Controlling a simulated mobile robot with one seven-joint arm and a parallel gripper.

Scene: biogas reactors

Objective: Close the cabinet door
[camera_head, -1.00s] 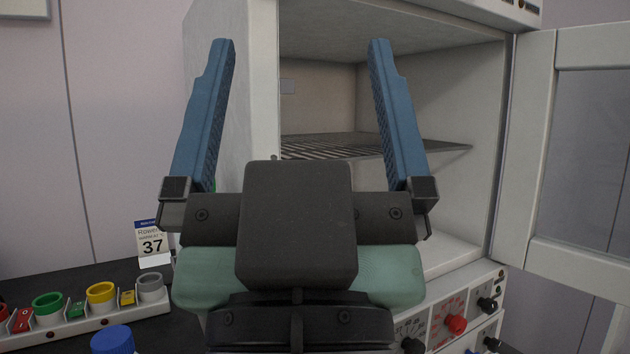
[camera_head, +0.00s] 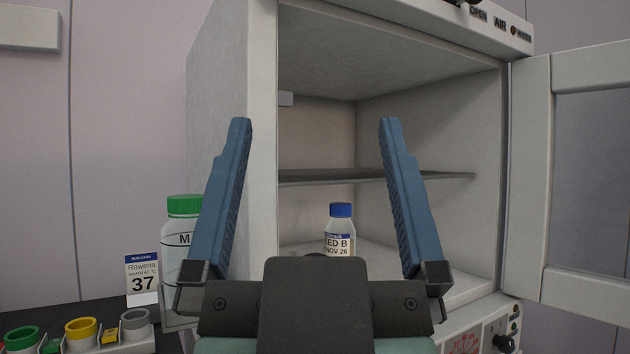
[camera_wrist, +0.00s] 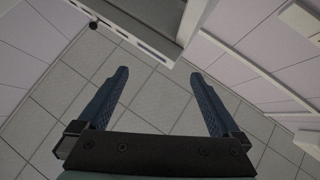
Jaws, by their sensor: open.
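The cabinet (camera_head: 232,100) stands in front of me with its interior exposed. Its door (camera_head: 532,170), a pale frame with a grey window, stands wide open on the right side. My gripper (camera_head: 313,120) is open and empty, with its two blue fingers pointing up in front of the cabinet opening, left of the door and apart from it. The wrist view shows the gripper (camera_wrist: 158,75) with its fingers spread above a tiled floor. A small bottle with a blue cap (camera_head: 340,230) stands inside the cabinet on its floor, below the shelf (camera_head: 330,178).
A bottle with a green cap (camera_head: 183,206) stands left of the cabinet, partly behind my left finger. A card reading 37 (camera_head: 142,277) and a row of coloured rings (camera_head: 80,332) are at lower left. Control knobs (camera_head: 503,342) sit below the cabinet opening.

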